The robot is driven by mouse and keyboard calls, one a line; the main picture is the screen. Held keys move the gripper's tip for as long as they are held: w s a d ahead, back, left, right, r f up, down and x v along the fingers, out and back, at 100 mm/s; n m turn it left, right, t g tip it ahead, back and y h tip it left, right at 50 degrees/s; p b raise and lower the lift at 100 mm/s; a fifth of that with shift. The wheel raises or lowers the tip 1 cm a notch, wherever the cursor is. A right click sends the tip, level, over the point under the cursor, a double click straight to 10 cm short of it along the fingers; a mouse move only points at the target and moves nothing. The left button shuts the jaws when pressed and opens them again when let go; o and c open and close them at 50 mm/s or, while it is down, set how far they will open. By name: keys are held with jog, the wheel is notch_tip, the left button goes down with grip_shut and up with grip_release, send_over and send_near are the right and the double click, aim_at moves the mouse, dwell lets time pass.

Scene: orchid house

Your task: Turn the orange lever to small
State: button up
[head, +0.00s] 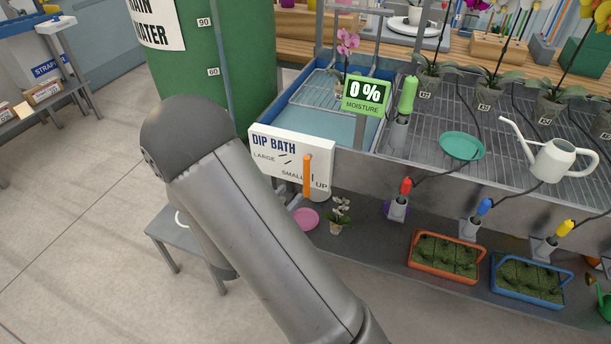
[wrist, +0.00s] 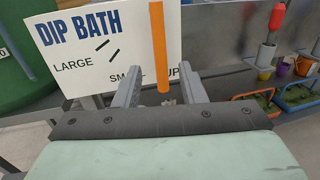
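The orange lever (head: 307,177) is on the white DIP BATH sign (head: 262,142) at the front of the bench in the head view. The sign reads LARGE at left, SMALL lower down and UP at right. In the wrist view the lever (wrist: 159,45) stands upright, its lower end between SMALL and UP, covering the end of SMALL. My gripper (wrist: 160,78) is open, one finger to each side of the lever's lower end in the picture. I cannot tell how far the lever is from the fingers. My arm hides most of the gripper in the head view.
A blue basin (head: 325,125) with a wire rack lies behind the sign, with a 0 % moisture display (head: 366,96) beside it. A green tank (head: 215,60) stands at left. A low grey table (head: 168,233) is behind my arm. Pots and planters fill the lower shelf.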

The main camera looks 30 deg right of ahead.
aim_at(305, 178)
jog(key=x, duration=0.9)
jog(key=shift+w+d, duration=0.1)
grip_shut()
